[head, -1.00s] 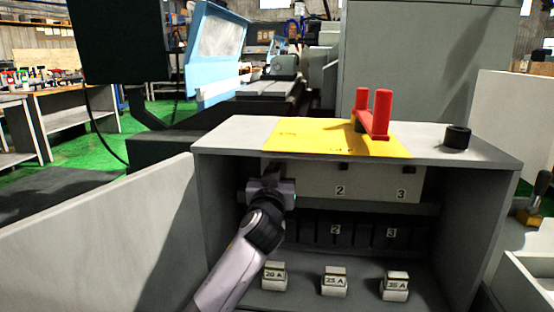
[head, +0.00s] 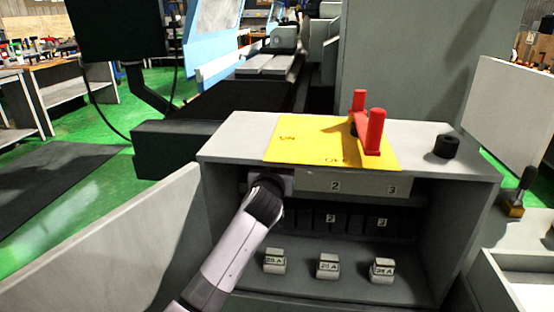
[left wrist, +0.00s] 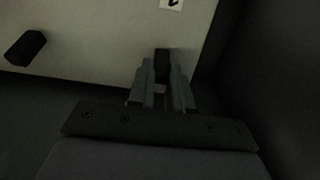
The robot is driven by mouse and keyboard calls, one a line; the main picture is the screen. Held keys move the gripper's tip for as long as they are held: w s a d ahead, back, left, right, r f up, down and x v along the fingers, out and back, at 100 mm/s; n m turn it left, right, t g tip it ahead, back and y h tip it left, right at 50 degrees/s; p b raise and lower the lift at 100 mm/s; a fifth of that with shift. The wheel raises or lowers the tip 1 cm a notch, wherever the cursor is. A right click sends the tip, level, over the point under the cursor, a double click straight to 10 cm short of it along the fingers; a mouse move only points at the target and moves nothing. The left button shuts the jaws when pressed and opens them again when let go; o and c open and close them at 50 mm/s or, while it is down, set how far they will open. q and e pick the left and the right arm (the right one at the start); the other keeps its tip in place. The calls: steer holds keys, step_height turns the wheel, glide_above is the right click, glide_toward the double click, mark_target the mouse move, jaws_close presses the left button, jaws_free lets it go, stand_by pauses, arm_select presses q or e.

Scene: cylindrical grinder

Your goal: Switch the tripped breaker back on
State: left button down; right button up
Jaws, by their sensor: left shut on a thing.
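The grey open-fronted cabinet (head: 455,215) holds a pale breaker panel (head: 365,184) with labels 2 and 3 showing. My left gripper (left wrist: 163,88) reaches into the cabinet's upper left, in front of the panel's left end. In the left wrist view its fingers are shut on a small black breaker lever (left wrist: 162,62) on the panel, below a partly cut-off label. A second black lever (left wrist: 25,47) sticks out to the left in that view. In the head view my arm hides the gripped lever, and its on or off position cannot be told. My right gripper is out of view.
Inside the cabinet, a black row of slots (head: 340,222) lies below the panel. Three pale blocks (head: 328,266) with amp labels stand on its floor. On top are a yellow sheet (head: 300,140), a red handled tool (head: 373,132) and a black cylinder (head: 447,146).

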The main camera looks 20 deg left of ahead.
arm_select(q)
steer(key=shift+r, duration=0.35)
steer(key=c, duration=1.1)
jaws_free()
steer(key=shift+o, duration=0.3)
steer(key=shift+f, duration=0.15)
steer(key=v, duration=0.7)
